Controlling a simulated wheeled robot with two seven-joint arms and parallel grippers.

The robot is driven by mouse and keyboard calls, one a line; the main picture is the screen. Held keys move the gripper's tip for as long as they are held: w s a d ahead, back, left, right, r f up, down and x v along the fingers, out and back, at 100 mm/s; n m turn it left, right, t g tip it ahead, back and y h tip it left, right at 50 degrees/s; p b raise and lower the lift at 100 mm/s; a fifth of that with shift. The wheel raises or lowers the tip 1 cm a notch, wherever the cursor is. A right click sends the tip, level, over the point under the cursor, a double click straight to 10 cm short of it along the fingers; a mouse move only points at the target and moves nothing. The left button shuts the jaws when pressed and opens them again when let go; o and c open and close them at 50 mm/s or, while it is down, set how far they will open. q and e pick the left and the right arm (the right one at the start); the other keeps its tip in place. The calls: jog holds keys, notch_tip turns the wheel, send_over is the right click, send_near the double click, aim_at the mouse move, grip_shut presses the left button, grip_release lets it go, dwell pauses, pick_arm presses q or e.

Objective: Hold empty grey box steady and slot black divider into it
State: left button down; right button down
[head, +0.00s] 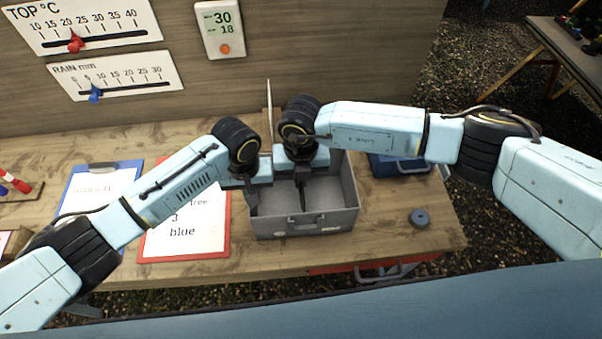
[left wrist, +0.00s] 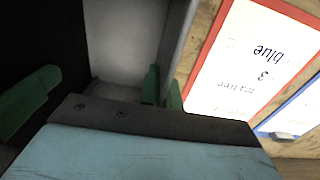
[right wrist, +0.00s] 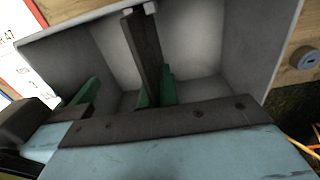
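The grey box (head: 327,221) stands on the wooden table with its latch side toward me; no other contents show inside. My left gripper (head: 252,197) is at its left wall; in the left wrist view, its green fingers (left wrist: 163,92) are close together on both sides of that wall (left wrist: 181,45). My right gripper (right wrist: 155,92) is shut on the black divider (right wrist: 143,42), which is upright inside the box. One divider end is by small pale guides at the box wall. How deep the divider sits is hidden. In the head view the divider (head: 303,198) shows nearly edge-on.
A red-edged card (head: 185,237) and a blue clipboard (head: 98,183) lie left of the box. A blue case (head: 405,164) is behind right, and a small dark roll (head: 419,217) lies right. A wooden wall with gauges closes off the back.

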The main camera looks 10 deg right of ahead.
jog(key=shift+f, duration=0.3)
jog(key=c, duration=1.6)
grip_release()
notch_tip(320, 180, up, 12)
